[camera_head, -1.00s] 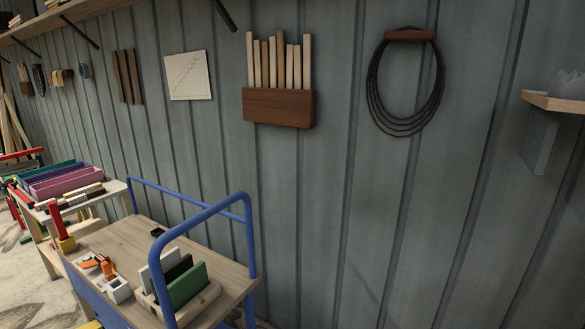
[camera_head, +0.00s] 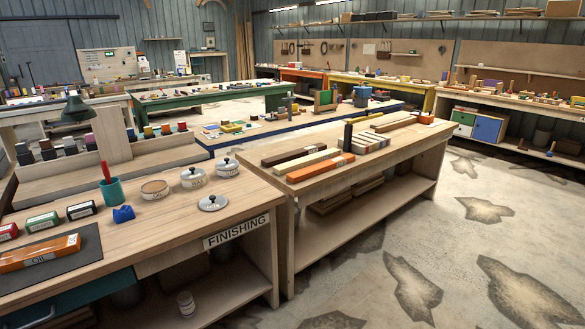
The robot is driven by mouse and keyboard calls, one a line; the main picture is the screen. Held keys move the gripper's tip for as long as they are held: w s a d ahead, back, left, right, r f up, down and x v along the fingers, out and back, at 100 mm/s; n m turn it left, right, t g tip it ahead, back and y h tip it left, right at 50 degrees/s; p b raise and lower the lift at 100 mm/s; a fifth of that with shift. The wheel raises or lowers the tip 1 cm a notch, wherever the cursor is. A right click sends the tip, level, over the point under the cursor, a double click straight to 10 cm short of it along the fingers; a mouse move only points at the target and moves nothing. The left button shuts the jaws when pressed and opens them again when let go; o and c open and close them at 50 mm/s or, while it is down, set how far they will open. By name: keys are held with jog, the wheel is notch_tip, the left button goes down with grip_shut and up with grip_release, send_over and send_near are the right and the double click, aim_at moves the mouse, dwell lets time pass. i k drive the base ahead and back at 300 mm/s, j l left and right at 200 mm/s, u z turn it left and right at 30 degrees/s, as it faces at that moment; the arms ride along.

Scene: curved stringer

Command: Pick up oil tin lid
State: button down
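A round grey lid with a dark knob (camera_head: 212,202) lies flat on the wooden bench marked FINISHING (camera_head: 150,228), near its right front edge. It looks like the oil tin lid, but I cannot read any marking on it. An open round tin with brownish contents (camera_head: 154,190) stands to its left. Two lidded tins (camera_head: 194,177) (camera_head: 228,166) stand behind the loose lid. My gripper is not in view.
An orange piece labelled OIL (camera_head: 40,252) lies on a dark mat. Another bench (camera_head: 370,165) adjoins on the right. Stained floor (camera_head: 430,250) is open at right.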

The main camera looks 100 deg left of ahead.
aim_at(214, 202)
jog(key=u, duration=3.65)
